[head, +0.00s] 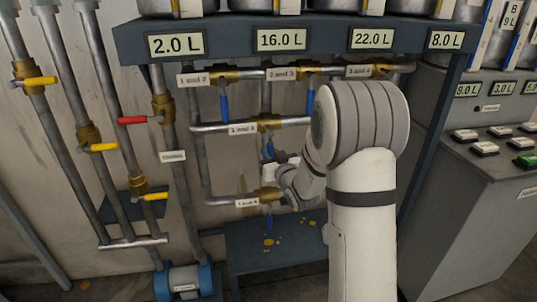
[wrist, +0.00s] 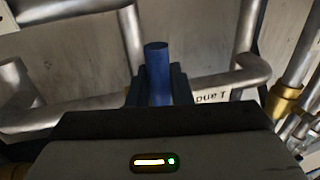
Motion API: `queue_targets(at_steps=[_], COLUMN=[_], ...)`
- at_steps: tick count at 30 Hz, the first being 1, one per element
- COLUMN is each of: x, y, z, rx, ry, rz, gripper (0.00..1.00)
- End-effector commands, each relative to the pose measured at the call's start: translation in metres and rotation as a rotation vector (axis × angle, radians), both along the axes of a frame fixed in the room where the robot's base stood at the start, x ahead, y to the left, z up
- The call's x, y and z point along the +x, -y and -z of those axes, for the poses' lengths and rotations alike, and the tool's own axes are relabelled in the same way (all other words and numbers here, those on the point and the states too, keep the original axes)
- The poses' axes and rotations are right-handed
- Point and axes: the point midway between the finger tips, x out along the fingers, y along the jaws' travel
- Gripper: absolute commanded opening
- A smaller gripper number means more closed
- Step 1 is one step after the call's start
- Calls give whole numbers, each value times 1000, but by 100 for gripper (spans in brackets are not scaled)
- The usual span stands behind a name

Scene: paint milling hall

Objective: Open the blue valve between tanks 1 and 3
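The blue valve handle (head: 269,150) hangs down from the brass valve body (head: 268,122) on the pipe beside the label "1 and 3" (head: 242,128). It points across the horizontal pipe. My gripper (head: 269,160) is at the handle's lower part, partly hidden by my own wrist. In the wrist view the blue handle (wrist: 158,75) stands between the two dark fingers of my gripper (wrist: 158,92). They lie close on both sides, with no clear gap. A label, upside down and partly covered, shows behind.
Other blue handles hang at "1 and 2" (head: 224,104), "2 and 3" (head: 309,84) and below the lower pipe (head: 269,222). Yellow handles (head: 40,82) and a red handle (head: 132,120) are at left. A button console (head: 490,190) stands at right, tank displays (head: 282,40) above.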

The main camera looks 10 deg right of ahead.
Motion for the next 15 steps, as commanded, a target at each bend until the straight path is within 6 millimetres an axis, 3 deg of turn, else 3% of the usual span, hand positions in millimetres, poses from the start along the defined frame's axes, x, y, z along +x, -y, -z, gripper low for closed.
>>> queue_targets(at_steps=[5, 15], x=[0, 0], y=[0, -4], z=[0, 0], rx=[0, 0], ry=[0, 0], rz=[0, 2], gripper=[0, 0])
